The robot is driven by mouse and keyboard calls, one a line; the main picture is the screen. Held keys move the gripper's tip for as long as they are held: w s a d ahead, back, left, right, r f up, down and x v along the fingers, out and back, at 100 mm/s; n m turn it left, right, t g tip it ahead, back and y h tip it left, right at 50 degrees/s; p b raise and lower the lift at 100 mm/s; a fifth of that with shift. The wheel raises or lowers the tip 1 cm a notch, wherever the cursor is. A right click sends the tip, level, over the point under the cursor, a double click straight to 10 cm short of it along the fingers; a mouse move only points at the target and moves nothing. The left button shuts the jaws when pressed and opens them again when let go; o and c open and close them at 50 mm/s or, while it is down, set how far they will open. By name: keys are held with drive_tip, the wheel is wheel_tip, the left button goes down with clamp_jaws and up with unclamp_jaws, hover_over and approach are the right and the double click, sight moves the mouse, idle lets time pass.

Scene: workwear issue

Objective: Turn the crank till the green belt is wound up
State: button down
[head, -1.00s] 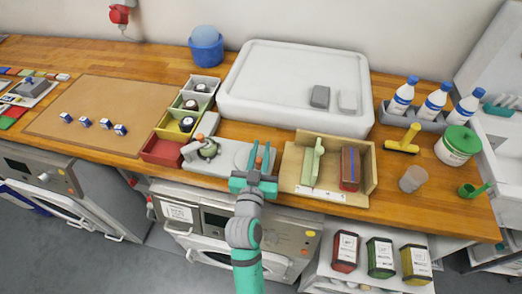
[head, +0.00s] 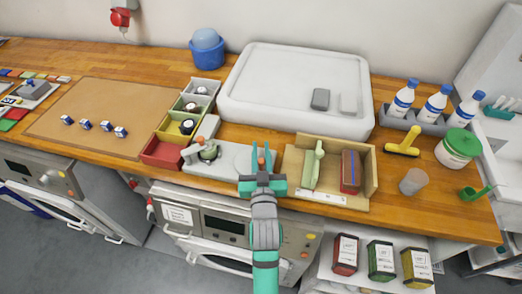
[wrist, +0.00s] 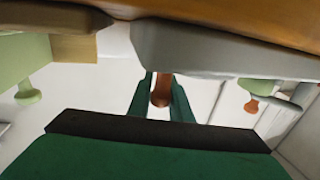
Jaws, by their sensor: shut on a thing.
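The winder is a pale grey unit (head: 225,162) at the front edge of the bench. A small round part with a greenish rim (head: 208,153) sits at its left end; I cannot tell how much green belt is on it. My gripper (head: 262,158) is at the unit's right end, fingers pointing away from me. In the wrist view my gripper (wrist: 160,98) is shut on an orange-brown crank knob (wrist: 160,88), one green finger on each side. The crank arm is mostly hidden in the head view. A second orange knob (wrist: 252,105) shows apart, to the right.
A wooden box (head: 368,188) with a light green piece (head: 314,165) and a red block (head: 350,170) stands close right of my gripper. Small bins, a red one (head: 160,152) in front, are to the left. A large white tray (head: 290,110) lies behind.

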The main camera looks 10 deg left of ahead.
drive_tip(key=shift+a, duration=0.1)
drive_tip(key=c, duration=1.6)
unclamp_jaws()
drive_tip(key=shift+c, duration=0.2)
drive_tip(key=shift+s, duration=0.1)
drive_tip(key=v, duration=1)
drive_tip(key=shift+s, duration=0.3)
drive_tip(key=s+d+f+m+g+h, duration=0.1)
drive_tip(key=s+d+f, duration=0.2)
drive_tip(key=s+f, duration=0.3)
drive_tip(key=s+d+f+h, duration=0.2)
drive_tip(key=s+d+f, duration=0.15)
drive_tip(key=s, duration=0.45)
drive_tip(key=s+d+f+m+g+h, duration=0.1)
drive_tip(key=s, duration=1.2)
drive_tip(key=shift+s+d+f+m, duration=0.15)
drive_tip(key=shift+s+f+m, duration=0.15)
drive_tip(key=shift+m, duration=0.1)
